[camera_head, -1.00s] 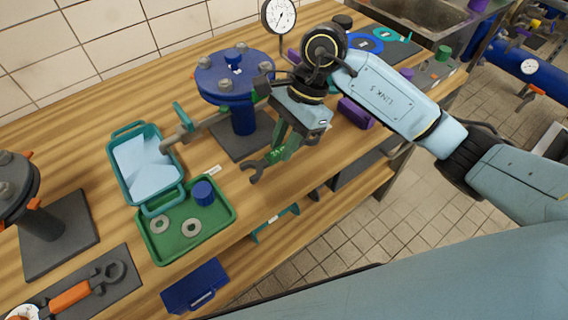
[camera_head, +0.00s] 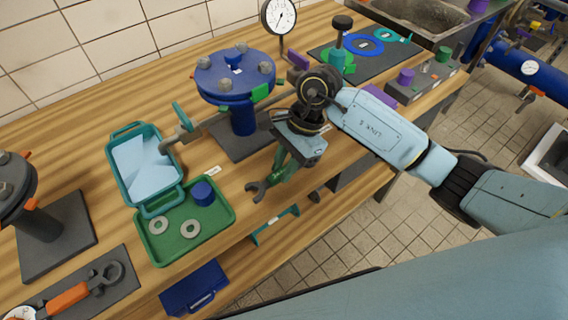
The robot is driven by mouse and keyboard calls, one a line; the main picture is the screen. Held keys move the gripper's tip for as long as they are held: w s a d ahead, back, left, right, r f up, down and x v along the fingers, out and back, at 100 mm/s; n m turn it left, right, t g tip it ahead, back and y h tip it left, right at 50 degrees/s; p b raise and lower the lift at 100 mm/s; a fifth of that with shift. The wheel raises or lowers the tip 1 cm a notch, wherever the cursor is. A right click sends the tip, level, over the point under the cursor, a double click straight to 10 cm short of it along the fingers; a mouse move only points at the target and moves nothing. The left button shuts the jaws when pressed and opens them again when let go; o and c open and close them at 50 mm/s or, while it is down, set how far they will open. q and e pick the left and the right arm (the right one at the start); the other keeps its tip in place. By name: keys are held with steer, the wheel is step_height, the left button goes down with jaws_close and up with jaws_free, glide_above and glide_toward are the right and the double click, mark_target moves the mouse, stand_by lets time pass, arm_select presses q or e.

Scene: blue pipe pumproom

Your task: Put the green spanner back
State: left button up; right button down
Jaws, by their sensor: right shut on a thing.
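My right gripper (camera_head: 288,158) is shut on the green spanner and holds it near the bench's front edge. The spanner (camera_head: 274,178) has a green handle, partly hidden by the jaws, and a dark grey open end that points down and left. I cannot tell how far it is above the wood. My left gripper is not in view.
A blue flanged pipe stand (camera_head: 243,118) is just behind and left of my right gripper. A green tray (camera_head: 160,250) with washers and a blue cylinder, an open teal box (camera_head: 117,185) and an orange-handled tool (camera_head: 70,297) lie to the left. A sink (camera_head: 425,12) is back right.

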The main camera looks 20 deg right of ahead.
steer(key=c, duration=1.5)
jaws_free()
steer(key=shift+c, duration=0.2)
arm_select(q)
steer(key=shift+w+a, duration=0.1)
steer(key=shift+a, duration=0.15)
arm_select(e)
steer(key=shift+o, duration=1.4)
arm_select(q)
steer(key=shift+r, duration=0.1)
arm_select(e)
steer(key=shift+r, duration=0.1)
steer(key=shift+r+p, duration=0.2)
steer(key=shift+p, duration=0.1)
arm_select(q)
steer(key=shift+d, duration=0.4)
arm_select(e)
steer(key=v, duration=1.1)
steer(key=shift+d+r, duration=0.15)
steer(key=shift+r, duration=0.2)
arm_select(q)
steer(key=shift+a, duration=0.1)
